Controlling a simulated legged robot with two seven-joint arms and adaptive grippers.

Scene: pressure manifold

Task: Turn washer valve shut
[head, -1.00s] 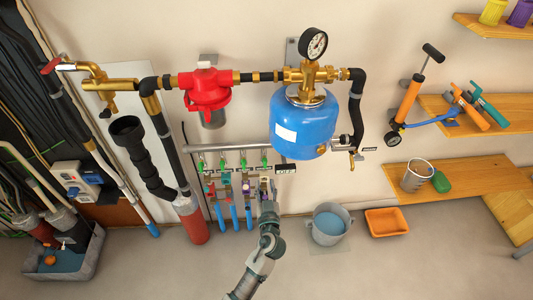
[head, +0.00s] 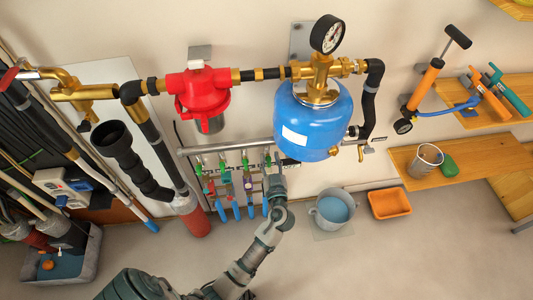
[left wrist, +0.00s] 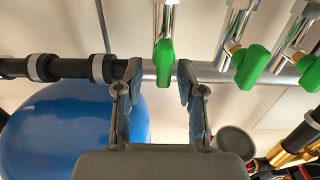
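A row of small valves with green handles hangs from a grey horizontal pipe (head: 225,147) on the wall. The end valve nearest the blue tank has a green handle (left wrist: 165,62), hanging straight down in the left wrist view. My left gripper (left wrist: 158,78) is open, with one finger on each side of that handle and gaps visible. In the head view my left gripper (head: 273,170) is at the right end of the row and partly hides it. Two more green handles (left wrist: 251,66) (left wrist: 308,73) are tilted. The valve labels are too small to read. My right gripper is not in view.
The blue tank (head: 318,115) with a gauge (head: 329,34) stands close right of the valves. Blue-ended hoses (head: 249,205) hang below. A grey bucket (head: 333,209) and orange tray (head: 390,203) are on the floor at right. A red filter (head: 200,92) is above left.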

